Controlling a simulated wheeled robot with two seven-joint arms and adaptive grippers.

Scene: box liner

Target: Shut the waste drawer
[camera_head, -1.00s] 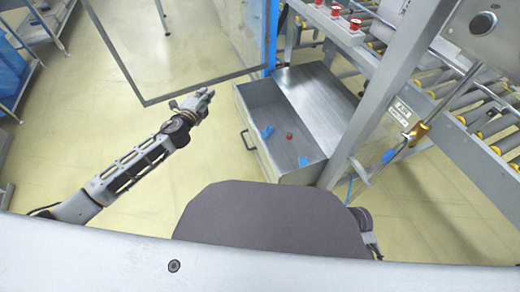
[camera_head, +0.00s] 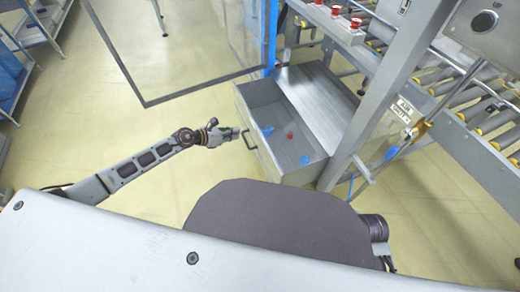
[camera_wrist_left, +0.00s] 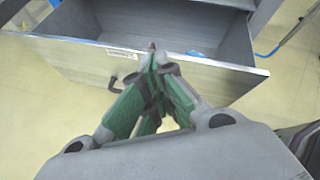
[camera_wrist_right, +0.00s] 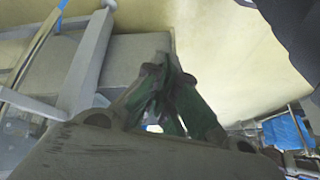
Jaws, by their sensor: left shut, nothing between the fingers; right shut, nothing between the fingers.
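The waste drawer (camera_head: 303,163) stands pulled out of the grey metal housing, with a red piece and several blue scraps inside. Its dark handle (camera_head: 247,139) is on the front panel, facing left. My left gripper (camera_head: 236,132) is shut and empty, just in front of the drawer front near the handle. In the left wrist view the drawer front (camera_wrist_left: 90,60) lies just beyond the fingertips (camera_wrist_left: 153,62); I cannot tell whether they touch it. The handle is partly hidden there by the gripper. My right gripper (camera_wrist_right: 168,65) is shut and empty in its wrist view.
A clear panel with a dark frame (camera_head: 180,40) stands behind the left arm. A grey post (camera_head: 375,100) and roller conveyor (camera_head: 480,115) stand right of the drawer. Red buttons (camera_head: 337,11) sit above. The floor (camera_head: 140,110) left of the drawer is clear.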

